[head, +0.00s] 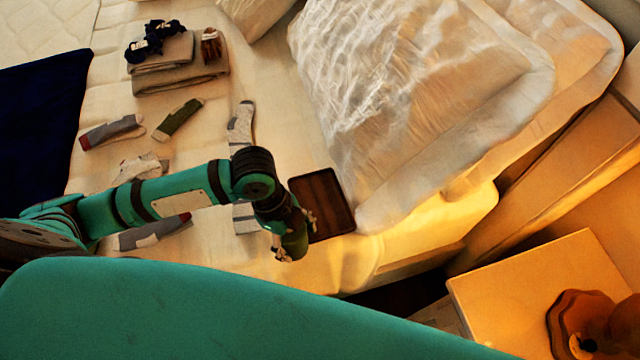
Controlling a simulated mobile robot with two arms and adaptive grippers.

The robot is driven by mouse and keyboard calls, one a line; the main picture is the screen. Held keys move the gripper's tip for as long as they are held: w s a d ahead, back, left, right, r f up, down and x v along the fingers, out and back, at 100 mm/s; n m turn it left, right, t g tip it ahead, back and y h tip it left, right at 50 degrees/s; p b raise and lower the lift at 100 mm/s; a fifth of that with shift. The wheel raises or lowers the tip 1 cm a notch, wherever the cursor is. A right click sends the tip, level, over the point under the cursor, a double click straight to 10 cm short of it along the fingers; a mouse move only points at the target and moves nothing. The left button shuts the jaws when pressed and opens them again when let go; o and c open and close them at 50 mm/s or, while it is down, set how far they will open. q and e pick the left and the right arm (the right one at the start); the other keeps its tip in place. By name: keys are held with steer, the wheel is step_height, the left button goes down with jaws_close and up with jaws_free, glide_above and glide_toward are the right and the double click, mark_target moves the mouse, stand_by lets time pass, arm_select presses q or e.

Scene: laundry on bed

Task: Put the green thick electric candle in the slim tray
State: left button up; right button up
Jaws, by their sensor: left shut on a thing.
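The green thick candle (296,243) is in my left gripper (293,238), which is shut on it. The gripper points down and partly covers the candle's upper part. The slim tray (333,197) is a dark brown, shallow rectangle on the bed, just up and to the right of the gripper. The arm's end overlaps the tray's left edge in this view. I see nothing in the visible part of the tray. The height of the candle above the bed is hard to tell. My right gripper is not in view.
Several socks, including a green one (178,118), lie on the bed (210,140) to the left. Folded grey cloth (180,75) lies farther back. A large pillow (400,90) borders the tray on the right. A wooden nightstand (520,290) is at lower right.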

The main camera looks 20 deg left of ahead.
arm_select(q)
steer(key=w, duration=0.4)
steer(key=w+d, duration=0.1)
steer(key=w, duration=0.4)
steer(key=w+d+f+p, duration=0.1)
steer(key=w, duration=0.4)
steer(key=shift+w+f, duration=0.1)
step_height(320, 180, down, 3)
steer(key=shift+a+f, duration=0.1)
steer(key=shift+f, duration=0.1)
steer(key=shift+f, duration=0.2)
steer(key=o, duration=1.4)
steer(key=shift+c, duration=0.2)
steer(key=shift+r, duration=0.2)
steer(key=v, duration=1.2)
